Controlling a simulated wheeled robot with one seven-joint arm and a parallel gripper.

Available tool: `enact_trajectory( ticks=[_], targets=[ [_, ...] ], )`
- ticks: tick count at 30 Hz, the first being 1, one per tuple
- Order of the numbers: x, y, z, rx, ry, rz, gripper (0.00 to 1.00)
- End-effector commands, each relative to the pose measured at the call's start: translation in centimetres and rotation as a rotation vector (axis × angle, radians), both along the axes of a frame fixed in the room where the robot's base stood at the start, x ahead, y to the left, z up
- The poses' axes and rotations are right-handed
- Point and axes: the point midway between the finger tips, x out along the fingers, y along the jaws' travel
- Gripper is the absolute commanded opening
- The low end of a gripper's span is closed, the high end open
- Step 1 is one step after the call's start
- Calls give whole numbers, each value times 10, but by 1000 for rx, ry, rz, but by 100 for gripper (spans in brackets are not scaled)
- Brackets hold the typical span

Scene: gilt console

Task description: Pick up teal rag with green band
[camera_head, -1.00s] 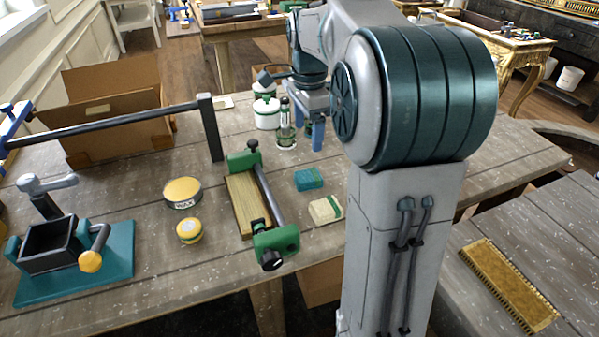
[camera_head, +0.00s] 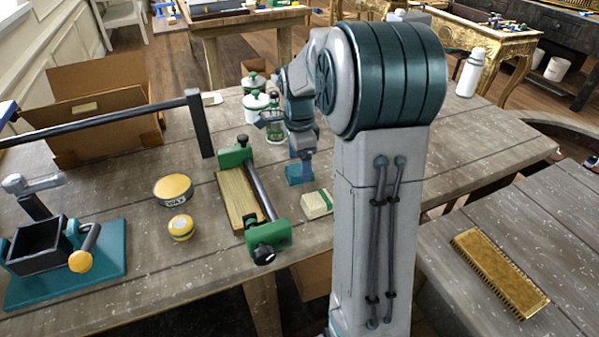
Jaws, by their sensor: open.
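The teal rag (camera_head: 295,176) lies folded on the grey wooden table, just right of the green-ended clamp. My gripper (camera_head: 301,174) is over it, pointing down, with its blue fingers in front of part of the rag. The fingers are open. I cannot tell whether they touch the rag. The green band cannot be made out at this size. A cream rag with a green band (camera_head: 318,204) lies just in front and to the right.
The green clamp on a wooden board (camera_head: 238,203) stands close left of my gripper. Bottles and a green-lidded white jar (camera_head: 256,106) stand behind it. A wax tin (camera_head: 173,189) and a small yellow tin (camera_head: 181,227) are farther left.

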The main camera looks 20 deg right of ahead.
Motion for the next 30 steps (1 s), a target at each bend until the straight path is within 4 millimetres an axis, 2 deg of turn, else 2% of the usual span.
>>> enact_trajectory(
  ticks=[4,11,12,17,26,30],
  targets=[
    [0,0,-16,0,1,0,76],
    [0,0,-19,-1,-1,1,76],
    [0,0,-19,-1,-1,1,74],
    [0,0,-18,-1,-1,1,29],
    [0,0,-17,-1,-1,1,28],
    [1,0,-6,-1,-4,1,28]
  ],
)
